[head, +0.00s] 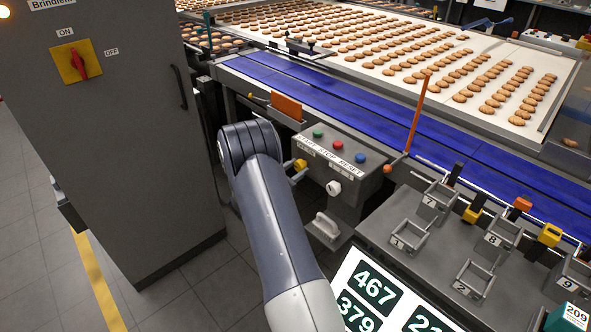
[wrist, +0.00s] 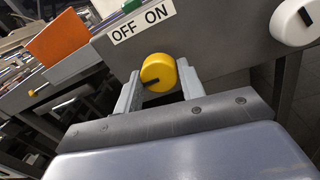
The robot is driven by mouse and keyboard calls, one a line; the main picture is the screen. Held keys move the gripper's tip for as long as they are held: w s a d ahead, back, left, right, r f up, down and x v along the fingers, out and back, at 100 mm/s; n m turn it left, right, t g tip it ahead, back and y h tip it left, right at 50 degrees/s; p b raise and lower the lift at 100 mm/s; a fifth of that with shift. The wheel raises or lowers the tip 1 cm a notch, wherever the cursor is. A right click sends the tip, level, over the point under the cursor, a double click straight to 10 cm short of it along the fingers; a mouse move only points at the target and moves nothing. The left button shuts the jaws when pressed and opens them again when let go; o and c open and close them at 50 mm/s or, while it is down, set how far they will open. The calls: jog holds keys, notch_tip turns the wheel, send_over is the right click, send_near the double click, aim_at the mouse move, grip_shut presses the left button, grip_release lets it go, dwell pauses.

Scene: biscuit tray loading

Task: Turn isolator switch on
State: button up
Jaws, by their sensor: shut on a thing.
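A yellow round knob (wrist: 158,70) with a black pointer mark sits on the side of the grey control box, below a white OFF ON label (wrist: 141,22). The mark lies at the knob's lower left in the wrist view. My gripper (wrist: 160,88) is shut on this knob, one finger on each side. The knob also shows in the head view (head: 300,165), partly hidden by my wrist. A red rotary switch (head: 79,63) on a yellow plate, labelled ON and OFF, is on the grey cabinet at upper left. Its handle stands near upright, upper end towards ON.
The control box carries green, red and blue buttons (head: 339,145) on top. A white knob (head: 333,188) is beside the yellow one. Blue conveyor (head: 470,170), biscuit trays and numbered holders (head: 410,238) lie to the right. An orange plate (wrist: 60,38) stands left of the box.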

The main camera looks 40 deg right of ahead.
jog(key=c, duration=0.3)
jog(key=shift+f+b, duration=0.1)
jog(key=shift+b, duration=0.25)
jog(key=m+b, duration=0.1)
jog(key=b, duration=0.1)
jog(key=m+b, duration=0.1)
jog(key=b, duration=0.1)
jog(key=shift+f+b, duration=0.3)
jog(key=shift+b, duration=0.05)
jog(key=m+b, duration=0.6)
jog(key=b, duration=0.5)
jog(key=shift+f+m+h+b, duration=0.15)
jog(key=shift+m+h+b, duration=0.15)
jog(key=m+b, duration=0.6)
jog(key=b, duration=0.4)
jog(key=shift+g+b, duration=0.3)
jog(key=shift+b, duration=0.1)
jog(key=m+b, duration=0.3)
jog(key=shift+r+b, duration=0.2)
jog(key=shift+b, duration=0.15)
jog(key=shift+r+m+g+b, duration=0.15)
jog(key=shift+m+g+b, duration=0.15)
jog(key=shift+m+b, duration=0.25)
jog(key=shift+w+r, duration=0.1)
